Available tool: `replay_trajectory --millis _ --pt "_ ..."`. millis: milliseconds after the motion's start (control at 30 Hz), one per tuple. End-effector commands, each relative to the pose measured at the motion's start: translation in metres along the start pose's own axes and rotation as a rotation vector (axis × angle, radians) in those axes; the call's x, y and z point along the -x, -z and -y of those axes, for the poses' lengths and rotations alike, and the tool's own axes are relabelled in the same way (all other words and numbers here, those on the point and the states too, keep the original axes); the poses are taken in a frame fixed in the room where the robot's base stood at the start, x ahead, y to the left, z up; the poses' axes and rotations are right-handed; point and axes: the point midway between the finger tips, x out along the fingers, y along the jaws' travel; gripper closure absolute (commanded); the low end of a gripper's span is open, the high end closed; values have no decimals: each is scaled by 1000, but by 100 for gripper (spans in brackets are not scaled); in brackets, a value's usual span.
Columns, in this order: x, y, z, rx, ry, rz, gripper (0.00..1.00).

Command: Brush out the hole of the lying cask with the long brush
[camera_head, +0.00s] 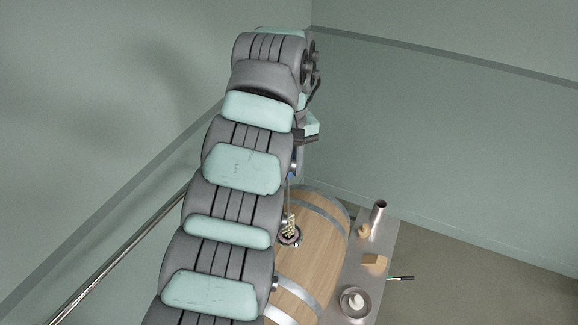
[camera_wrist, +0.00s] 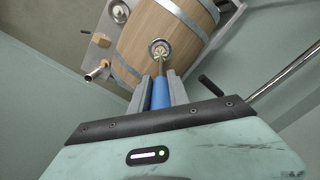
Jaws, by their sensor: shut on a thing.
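The wooden cask (camera_head: 319,245) lies on its side with metal hoops, partly hidden behind my arm in the head view. Its hole has a round metal rim (camera_head: 298,239) on the upper side. The long brush has a blue handle (camera_wrist: 160,92), a thin shaft and a pale bristle head (camera_head: 288,226). My gripper (camera_wrist: 160,80) is shut on the blue handle, with a grey finger on each side. In the wrist view the cask (camera_wrist: 183,45) lies beyond, and the brush tip lines up with the hole.
A steel rail (camera_head: 120,258) runs at the left.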

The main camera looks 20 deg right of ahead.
Motion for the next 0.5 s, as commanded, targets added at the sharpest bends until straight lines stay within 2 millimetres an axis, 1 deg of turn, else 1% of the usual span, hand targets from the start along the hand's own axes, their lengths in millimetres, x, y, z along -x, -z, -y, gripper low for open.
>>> replay_trajectory --millis 33,500 --pt "-5 0 0 0 0 0 100" --pt "-28 0 0 0 -1 -1 100"
